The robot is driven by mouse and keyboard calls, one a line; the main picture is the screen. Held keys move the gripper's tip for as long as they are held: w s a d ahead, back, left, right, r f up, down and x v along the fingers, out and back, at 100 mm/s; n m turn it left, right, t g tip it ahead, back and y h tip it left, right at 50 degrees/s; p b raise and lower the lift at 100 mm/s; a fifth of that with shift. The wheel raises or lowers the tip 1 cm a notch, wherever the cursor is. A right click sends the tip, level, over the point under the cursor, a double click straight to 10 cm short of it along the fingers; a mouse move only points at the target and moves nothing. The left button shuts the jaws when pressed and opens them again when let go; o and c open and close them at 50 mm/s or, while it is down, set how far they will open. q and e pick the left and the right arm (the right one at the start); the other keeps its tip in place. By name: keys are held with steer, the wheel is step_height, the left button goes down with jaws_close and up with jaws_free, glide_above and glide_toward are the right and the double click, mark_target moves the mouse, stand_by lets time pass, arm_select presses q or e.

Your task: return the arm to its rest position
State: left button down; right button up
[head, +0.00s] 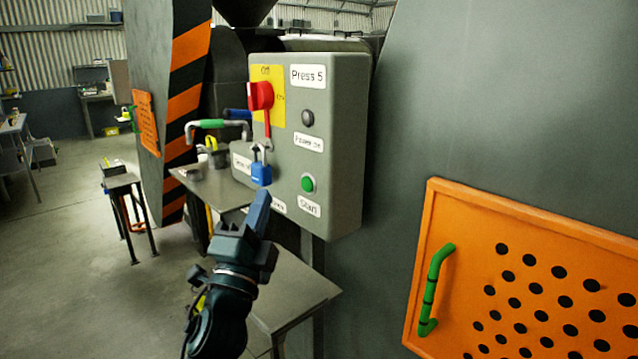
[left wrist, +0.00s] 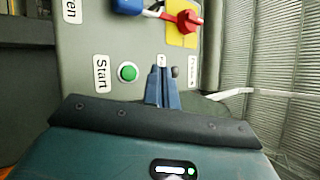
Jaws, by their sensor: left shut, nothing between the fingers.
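My left gripper (head: 260,207) is shut and empty in front of the lower part of a grey control box (head: 338,150) labelled "Press 5". In the left wrist view its blue fingers (left wrist: 163,80) are together, with the box behind them. The box carries a red rotary switch (head: 261,95) on a yellow plate, a blue padlock (head: 261,172) hanging below it, a dark round lamp or button (head: 308,118) and a green Start button (head: 308,184). The Start button also shows in the left wrist view (left wrist: 128,72), left of the fingers. My right gripper is not in view.
A metal table (head: 290,290) stands below the box, and another metal surface (head: 215,190) lies behind it. An orange perforated guard (head: 520,275) with a green handle (head: 435,290) is at the right. A striped orange and black post (head: 187,90) rises at the left. Open floor (head: 80,250) lies left.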

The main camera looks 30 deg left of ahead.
arm_select(q)
steer(key=d+f+n+g+h+p, duration=0.1)
steer(key=d+f+g, duration=0.1)
steer(key=f, duration=0.4)
steer(key=s+d+f+n+g+h, duration=0.1)
steer(key=d+f+n+g+h, duration=0.1)
steer(key=f, duration=0.5)
steer(key=d+f+n+g+h+p, duration=0.1)
steer(key=d+f+n+g, duration=0.1)
steer(key=f, duration=0.4)
steer(key=shift+s+d+f+h+p, duration=0.2)
steer(key=shift+s+d+h+p, duration=0.15)
steer(key=shift+d, duration=0.2)
steer(key=s+d+f+n+g+h+p, duration=0.1)
steer(key=s+d+f+n+g+h, duration=0.1)
steer(key=s+f, duration=0.5)
steer(key=s+d+f+n+g+h, duration=0.1)
steer(key=s+d+f+n+g, duration=0.3)
steer(key=s+d+f, duration=0.3)
step_height(320, 180, down, 3)
steer(key=shift+s+d+r+g+h+p, duration=0.1)
steer(key=shift+s+d+g+h+p, duration=0.1)
steer(key=shift+s+g+h+p, duration=0.3)
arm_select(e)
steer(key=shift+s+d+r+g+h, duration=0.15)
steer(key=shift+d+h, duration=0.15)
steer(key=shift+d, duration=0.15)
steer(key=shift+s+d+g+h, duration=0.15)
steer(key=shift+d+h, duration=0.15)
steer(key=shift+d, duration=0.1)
